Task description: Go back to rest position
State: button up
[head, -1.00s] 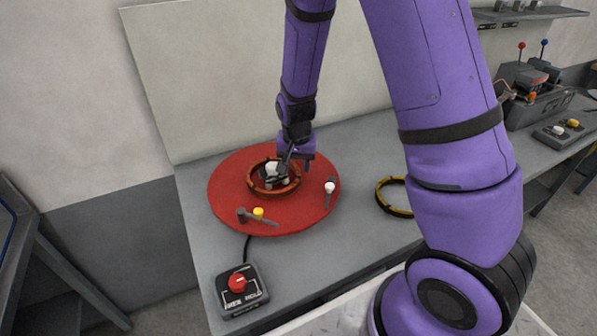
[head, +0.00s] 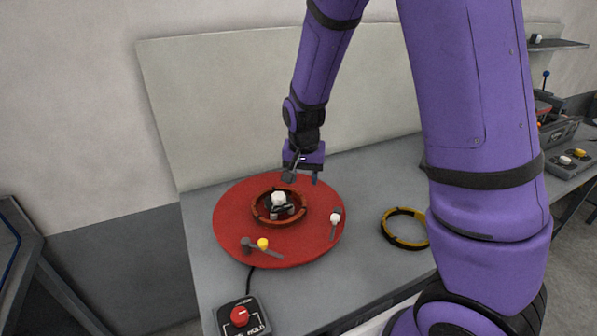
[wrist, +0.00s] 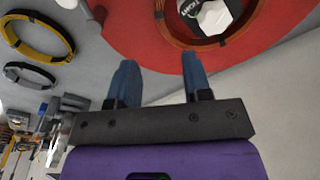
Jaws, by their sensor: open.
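My gripper (head: 302,179) is open and empty. It hangs above the far edge of the red round table (head: 235,228), behind the copper coil ring. In the wrist view its two blue fingers (wrist: 157,77) stand apart with nothing between them. The copper coil (head: 262,216) lies on the red disc around a dark fixture with a white knob (head: 279,198). Part of the coil also shows in the wrist view (wrist: 180,38).
A yellow-black ring (head: 386,232) lies on the grey bench right of the disc. Clamp levers with a yellow knob (head: 262,244) and a white knob (head: 336,218) sit on the disc. A red-button box (head: 240,317) is in front. A pale panel (head: 220,110) stands behind.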

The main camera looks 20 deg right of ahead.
jog(key=s+d+r+n+t+y, duration=0.1)
jog(key=s+r+n, duration=0.1)
jog(key=s+r, duration=0.7)
jog(key=s+d+r+n+t, duration=0.1)
jog(key=s+r+n+t, duration=0.15)
jog(key=s+r, duration=0.65)
jog(key=s+r+n, duration=0.2)
jog(key=s+r, duration=0.4)
jog(key=r, duration=0.1)
jog(key=shift+s, duration=0.3)
jog(key=shift+o, duration=0.5)
jog(key=shift+d+t, duration=0.1)
jog(key=shift+t, duration=0.15)
